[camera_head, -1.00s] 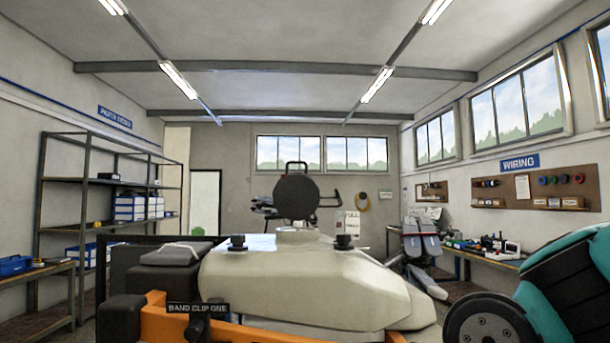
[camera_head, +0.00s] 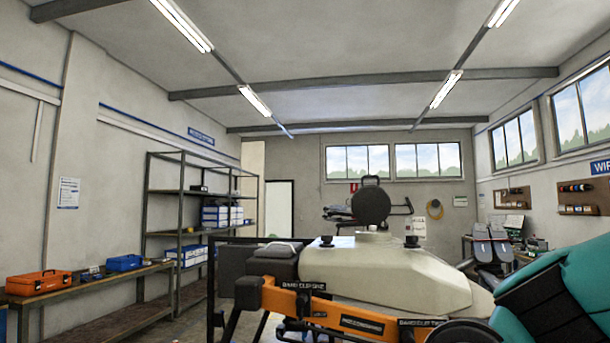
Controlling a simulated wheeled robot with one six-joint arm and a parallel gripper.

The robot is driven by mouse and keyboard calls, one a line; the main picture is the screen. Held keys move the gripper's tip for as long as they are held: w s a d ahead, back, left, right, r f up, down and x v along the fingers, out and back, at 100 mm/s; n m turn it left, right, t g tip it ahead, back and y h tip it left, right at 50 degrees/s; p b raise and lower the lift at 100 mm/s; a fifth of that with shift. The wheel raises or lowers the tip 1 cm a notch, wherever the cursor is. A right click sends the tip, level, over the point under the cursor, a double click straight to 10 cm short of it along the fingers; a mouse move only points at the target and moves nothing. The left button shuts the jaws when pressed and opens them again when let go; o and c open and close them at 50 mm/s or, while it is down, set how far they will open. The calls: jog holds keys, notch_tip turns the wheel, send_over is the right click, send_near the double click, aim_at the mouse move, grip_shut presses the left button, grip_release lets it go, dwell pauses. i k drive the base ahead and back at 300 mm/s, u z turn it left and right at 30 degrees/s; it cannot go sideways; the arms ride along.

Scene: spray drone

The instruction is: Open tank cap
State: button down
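The cream tank (camera_head: 395,278) of the spray drone sits low in the middle right of the head view. A round black cap (camera_head: 371,205) stands upright on edge above the tank's raised neck (camera_head: 372,236), its flat face towards me and a small handle shape on top. Whether the cap is hinged to the neck is unclear. Two small black knobs sit on the tank, one on each side of the neck. My teal and black arm covers the lower right. My gripper is not in view.
An orange drone arm with black labelled clips (camera_head: 305,286) runs in front of the tank. A bench with an orange toolbox (camera_head: 38,282) and a blue bin (camera_head: 124,262) stands left. Metal shelves (camera_head: 180,240) hold boxes behind it.

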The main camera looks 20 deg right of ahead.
aim_at(371, 205)
jog(key=u, duration=1.45)
jog(key=i, duration=1.35)
jog(key=z, duration=1.25)
